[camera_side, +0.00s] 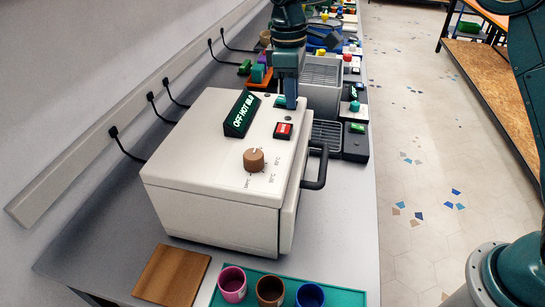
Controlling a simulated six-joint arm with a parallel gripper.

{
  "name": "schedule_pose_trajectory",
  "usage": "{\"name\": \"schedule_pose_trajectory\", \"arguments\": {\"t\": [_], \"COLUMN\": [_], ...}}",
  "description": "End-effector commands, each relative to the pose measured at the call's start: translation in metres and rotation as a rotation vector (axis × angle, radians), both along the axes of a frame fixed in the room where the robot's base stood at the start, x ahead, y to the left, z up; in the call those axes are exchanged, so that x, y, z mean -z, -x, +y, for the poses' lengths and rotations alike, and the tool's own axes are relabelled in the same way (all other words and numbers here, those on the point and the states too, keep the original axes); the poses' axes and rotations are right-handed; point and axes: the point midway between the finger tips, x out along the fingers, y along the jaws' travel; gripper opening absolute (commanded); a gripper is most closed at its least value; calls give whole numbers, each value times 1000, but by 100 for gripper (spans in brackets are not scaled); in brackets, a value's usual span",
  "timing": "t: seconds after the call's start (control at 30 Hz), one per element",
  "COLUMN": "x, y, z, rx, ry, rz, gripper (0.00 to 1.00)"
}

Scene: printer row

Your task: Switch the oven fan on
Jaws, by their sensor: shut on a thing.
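The oven (195,170) is a large white box on the grey bench. Its top face carries a brown round dial (253,160), a red rocker switch (283,131) and a dark display (240,114) with pale text that seems to begin with OFF HOT. A small teal switch (280,101) sits near the far edge of the oven's top. My gripper (286,101) points down at that far edge, shut on the teal switch. The fingers hide part of the switch, so its setting cannot be told.
A black handle (317,168) juts from the oven's right side. Grey machines (321,85) stand close behind. In front lie a wooden board (172,276) and a teal tray (345,297) with pink (232,284), brown (270,291) and blue (310,295) cups. Cables run to the wall at left.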

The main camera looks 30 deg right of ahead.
Motion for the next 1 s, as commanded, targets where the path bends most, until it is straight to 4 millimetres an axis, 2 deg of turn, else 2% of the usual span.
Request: {"name": "schedule_pose_trajectory", "arguments": {"t": [0.57,0.6,0.7,1.0], "x": [-1,-1,-1,-1], "y": [-2,-2,-2,-1], "z": [0,0,0,1], "rx": [14,14,13,9], "ry": [24,24,23,23], "rz": [27,27,29,30], "gripper": [0,24,43,44]}}
